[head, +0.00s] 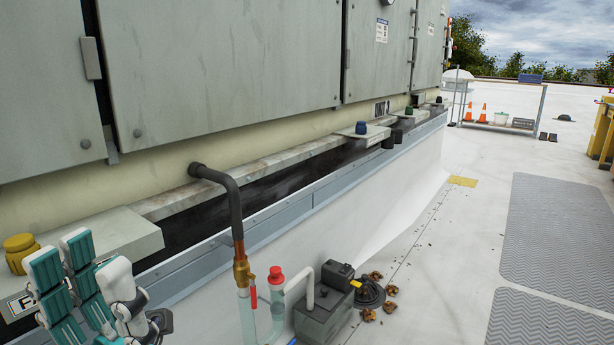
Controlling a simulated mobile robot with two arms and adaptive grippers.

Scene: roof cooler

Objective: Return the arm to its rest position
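My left gripper (62,262) is at the lower left, with its teal-padded fingers pointing up. The fingers stand apart with a narrow gap, and nothing shows between them. It is in front of the cooler's lower ledge, close to a yellow cap (19,252). The cap appears just left of and behind the fingers. My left wrist is cut off by the bottom edge. My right gripper is not in view.
The grey cooler cabinet (230,60) fills the upper left. A dark pipe (232,205) drops to clear tubing with a red cap (275,275). A grey pump box (323,305) stands beside brown debris (375,312). Grey walkway mats (560,235) lie right; the white roof between is mostly clear.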

